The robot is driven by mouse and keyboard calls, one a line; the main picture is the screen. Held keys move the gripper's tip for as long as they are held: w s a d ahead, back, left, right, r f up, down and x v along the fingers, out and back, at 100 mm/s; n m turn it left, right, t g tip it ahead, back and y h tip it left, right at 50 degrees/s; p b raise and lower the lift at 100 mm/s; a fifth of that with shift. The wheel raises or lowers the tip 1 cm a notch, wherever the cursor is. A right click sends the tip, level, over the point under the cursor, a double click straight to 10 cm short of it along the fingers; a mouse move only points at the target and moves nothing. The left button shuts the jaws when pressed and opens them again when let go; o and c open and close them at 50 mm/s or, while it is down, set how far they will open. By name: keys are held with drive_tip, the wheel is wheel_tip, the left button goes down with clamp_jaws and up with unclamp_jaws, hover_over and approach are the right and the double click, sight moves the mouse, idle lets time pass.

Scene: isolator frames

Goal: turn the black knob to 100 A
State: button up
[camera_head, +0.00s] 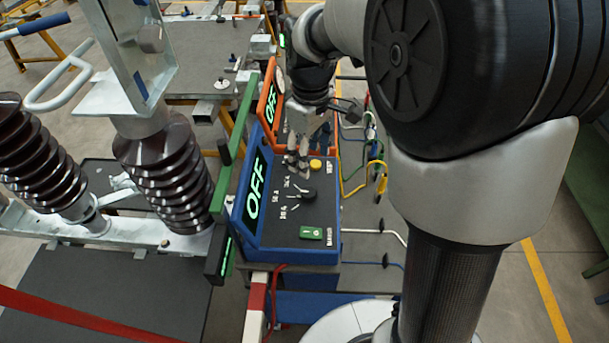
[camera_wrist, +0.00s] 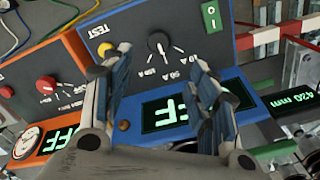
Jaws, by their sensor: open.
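The black knob (camera_head: 303,194) is on the sloped top of a blue box (camera_head: 290,255), beside small white markings. It also shows in the wrist view (camera_wrist: 159,42), with pale marks around it; which mark it points to is too small to tell. My gripper (camera_head: 299,160) is over the far part of that panel, close to the yellow button. In the wrist view my gripper (camera_wrist: 160,65) has its two blue-grey fingers spread apart with nothing between them. The knob appears beyond the fingertips, near the middle, apart from them.
A yellow TEST button (camera_head: 315,164) and a green switch (camera_head: 311,233) share the panel. The display (camera_head: 255,190) reads OFF. An orange box (camera_head: 270,105) with red knobs (camera_wrist: 47,85) stands beside it. Brown ribbed insulators (camera_head: 165,165) stand left; coloured cables (camera_head: 370,165) run right.

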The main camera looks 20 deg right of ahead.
sight(309, 191)
wheel_tip(309, 191, down, 13)
drive_tip(key=b, duration=0.2)
drive_tip(key=shift+w+f+b, duration=0.15)
drive_tip(key=shift+f+b, duration=0.05)
drive_tip(key=shift+b, duration=0.15)
drive_tip(key=shift+c, duration=0.3)
drive_tip(key=c, duration=1)
drive_tip(key=shift+m, duration=0.4)
drive_tip(key=m+p, duration=0.1)
drive_tip(key=m, duration=0.2)
drive_tip(key=shift+m, duration=0.3)
drive_tip(key=shift+m+p, duration=0.55)
drive_tip(key=shift+m, duration=1.75)
